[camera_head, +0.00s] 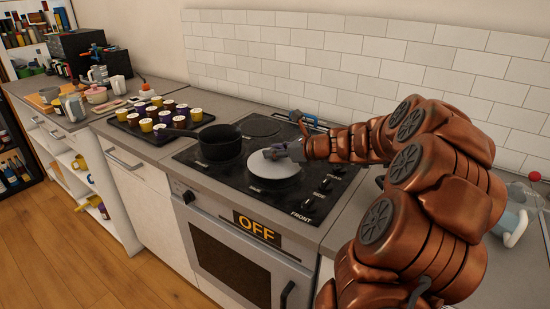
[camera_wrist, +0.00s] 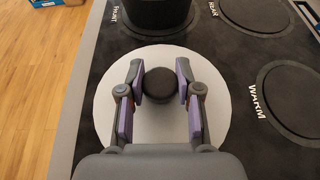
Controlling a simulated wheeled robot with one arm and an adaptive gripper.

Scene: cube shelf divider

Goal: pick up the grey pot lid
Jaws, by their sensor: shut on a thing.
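The grey pot lid (camera_head: 274,169) is a pale round disc over the front right part of the black stove top. In the wrist view the lid (camera_wrist: 108,98) shows as a light disc with a round black knob (camera_wrist: 159,84) at its middle. My gripper (camera_head: 272,153) comes in from the right above the lid. In the wrist view my gripper (camera_wrist: 159,86) has its two fingers on either side of the knob, shut on it. I cannot tell whether the lid rests on the stove or is slightly raised.
A black pot (camera_head: 220,144) stands on the stove, left of the lid. A dark tray (camera_head: 122,121) with several small yellow and purple jars is on the counter further left. The stove top (camera_head: 187,158) has bare burners at the back. A tiled wall (camera_head: 300,62) stands behind.

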